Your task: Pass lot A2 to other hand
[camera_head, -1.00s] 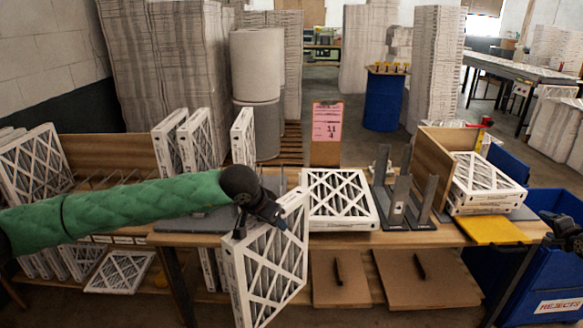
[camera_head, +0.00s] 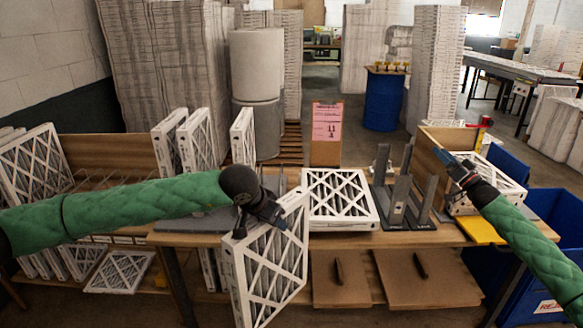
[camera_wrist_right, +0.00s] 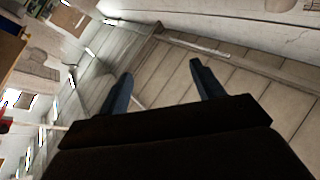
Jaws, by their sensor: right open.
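My left gripper (camera_head: 264,212) is shut on the top edge of a white-framed pleated filter (camera_head: 266,268), which hangs tilted in front of the table's front edge. I cannot read a lot label on it, so I cannot tell if it is lot A2. My right gripper (camera_head: 448,160) is raised in front of the wooden box and the filter stack at the right, well apart from the held filter. In the right wrist view its two fingers (camera_wrist_right: 160,76) are spread with nothing between them.
Another filter (camera_head: 340,202) lies flat at the table's middle, beside grey upright holders (camera_head: 401,208). More filters (camera_head: 486,182) are stacked at the right, by a yellow mat (camera_head: 480,232) and a blue bin (camera_head: 553,262). Several filters (camera_head: 198,140) stand at the back left.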

